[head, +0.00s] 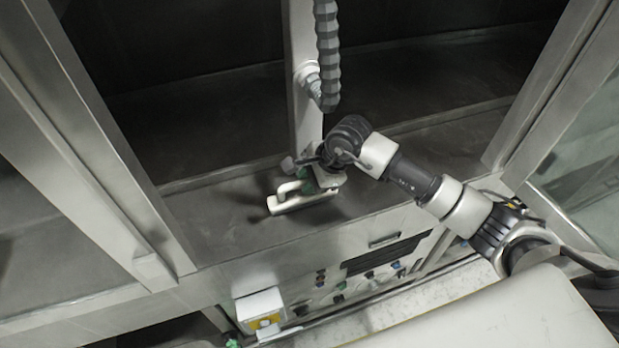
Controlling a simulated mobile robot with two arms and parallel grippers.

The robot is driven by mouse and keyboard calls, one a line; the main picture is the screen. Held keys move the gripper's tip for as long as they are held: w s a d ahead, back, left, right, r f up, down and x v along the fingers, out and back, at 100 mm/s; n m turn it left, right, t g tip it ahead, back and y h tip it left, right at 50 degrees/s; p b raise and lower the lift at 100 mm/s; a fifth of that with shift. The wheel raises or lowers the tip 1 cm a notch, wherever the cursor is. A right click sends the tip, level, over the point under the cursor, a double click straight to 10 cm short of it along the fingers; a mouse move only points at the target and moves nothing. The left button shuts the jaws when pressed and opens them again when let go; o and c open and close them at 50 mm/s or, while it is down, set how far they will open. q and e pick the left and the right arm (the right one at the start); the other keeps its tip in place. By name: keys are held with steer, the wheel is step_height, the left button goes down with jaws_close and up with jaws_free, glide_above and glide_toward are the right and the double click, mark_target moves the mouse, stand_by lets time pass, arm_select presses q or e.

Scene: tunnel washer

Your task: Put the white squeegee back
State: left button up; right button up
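The white squeegee (300,203) is on or just above the grey ledge at the front of the open washer bay, near the middle of the head view. A short white loop shows at its left end. My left gripper is not in view.
A pale upright post (302,70) with a grey corrugated hose (328,55) stands right behind my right gripper. Metal frame posts (95,130) flank the opening. Below the ledge are a control panel (370,270) and a white-yellow box (260,308). The ledge left of the squeegee is clear.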

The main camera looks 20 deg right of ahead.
steer(key=o, duration=0.3)
steer(key=shift+w+f, duration=0.1)
steer(key=shift+o, duration=0.2)
steer(key=b+v, duration=0.4)
steer(key=v, duration=0.8)
